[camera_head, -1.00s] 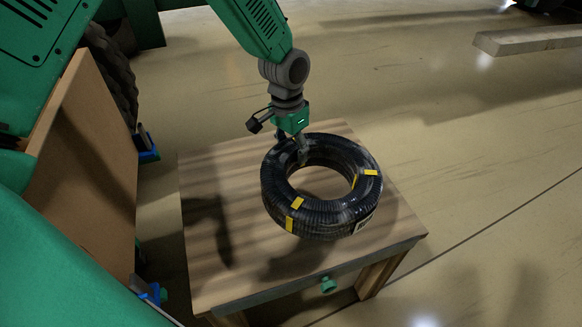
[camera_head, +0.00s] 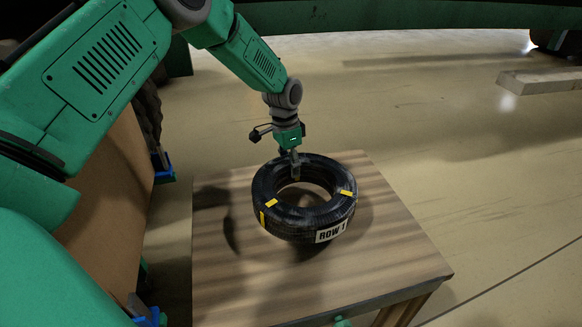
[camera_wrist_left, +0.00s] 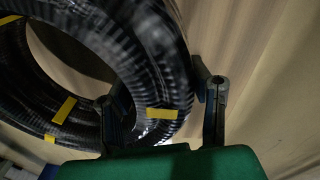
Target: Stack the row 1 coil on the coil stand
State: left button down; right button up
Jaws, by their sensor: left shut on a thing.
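The row 1 coil (camera_head: 270,215) is a thick black ring of ribbed hose with yellow tape bands and a white "ROW 1" label facing front right. My left gripper (camera_head: 295,165) comes down from above and is shut on the coil's far rim. In the left wrist view the coil (camera_wrist_left: 150,50) fills the upper left, and its ring wall passes between the gripper's two dark fingers (camera_wrist_left: 163,105). The coil is over a wood-topped table (camera_head: 410,255), which may be the coil stand. Whether it touches the top is hard to tell. My right gripper is out of view.
A brown panel (camera_head: 110,200) stands left of the table, with dark ribbed hose (camera_head: 148,115) behind it. A pale beam (camera_head: 540,80) lies on the floor at the far right. The floor right of the table is clear.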

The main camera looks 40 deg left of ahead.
pick_arm(q)
jog(key=shift+w+d+r, duration=0.1)
jog(key=shift+a+p, duration=0.3)
jog(key=shift+p, duration=0.1)
jog(key=shift+f+n, duration=0.25)
jog(key=shift+n, duration=0.05)
jog(key=shift+d+f+b, duration=0.2)
jog(key=shift+f+b, duration=0.45)
jog(key=shift+f, duration=0.65)
jog(key=shift+f+b, duration=0.35)
jog(key=shift+f, duration=0.45)
jog(key=shift+a+f, duration=0.15)
